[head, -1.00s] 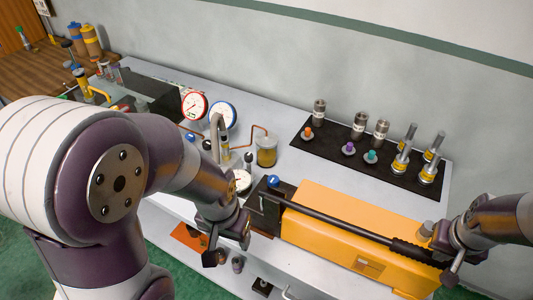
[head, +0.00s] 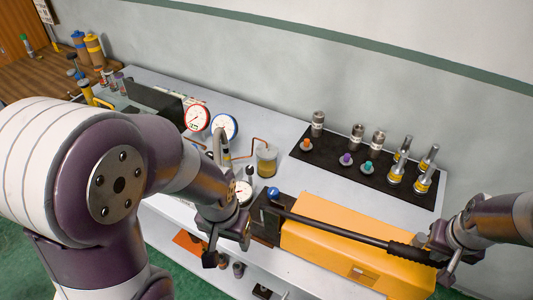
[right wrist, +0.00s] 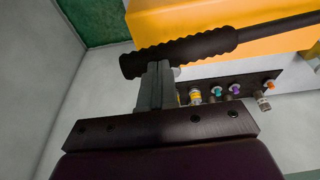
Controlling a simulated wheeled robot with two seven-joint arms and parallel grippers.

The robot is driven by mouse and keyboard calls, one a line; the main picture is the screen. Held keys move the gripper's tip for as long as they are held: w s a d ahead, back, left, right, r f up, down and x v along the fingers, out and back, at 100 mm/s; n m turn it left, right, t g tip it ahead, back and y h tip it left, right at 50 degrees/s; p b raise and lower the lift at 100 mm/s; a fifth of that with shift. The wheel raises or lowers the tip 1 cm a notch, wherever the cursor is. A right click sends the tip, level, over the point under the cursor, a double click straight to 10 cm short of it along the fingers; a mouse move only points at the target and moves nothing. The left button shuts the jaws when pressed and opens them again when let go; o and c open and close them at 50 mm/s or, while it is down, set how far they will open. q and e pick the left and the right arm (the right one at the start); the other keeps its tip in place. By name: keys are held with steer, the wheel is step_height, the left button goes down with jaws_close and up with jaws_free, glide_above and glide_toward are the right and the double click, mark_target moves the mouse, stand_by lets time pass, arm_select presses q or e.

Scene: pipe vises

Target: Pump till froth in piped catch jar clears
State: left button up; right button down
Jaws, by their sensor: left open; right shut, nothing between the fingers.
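The catch jar (head: 266,162) stands on the bench with amber liquid inside and a copper pipe running into it. I cannot make out whether froth lies on the liquid. The yellow pump (head: 345,243) sits at the front of the bench, with a long black lever (head: 335,228) across it. My right gripper (head: 447,262) is shut and empty at the lever's ribbed grip; in the right wrist view its fingers (right wrist: 155,85) meet against the grip (right wrist: 180,55). My left gripper (head: 222,248) is open at the bench's front edge, left of the pump, its fingers partly hidden.
Two large dials (head: 223,127) and a small gauge (head: 243,190) stand left of the jar. A blue knob (head: 273,193) is at the pump's left end. A black mat (head: 370,165) behind the pump holds metal fittings and coloured plugs. Loose parts lie on the lower shelf.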

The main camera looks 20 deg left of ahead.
step_height(320, 180, up, 8)
steer(key=a+p, duration=0.2)
steer(key=p, duration=0.5)
steer(key=shift+w, duration=0.3)
steer(key=shift+w+f, duration=0.1)
step_height(320, 180, up, 5)
steer(key=p, duration=0.4)
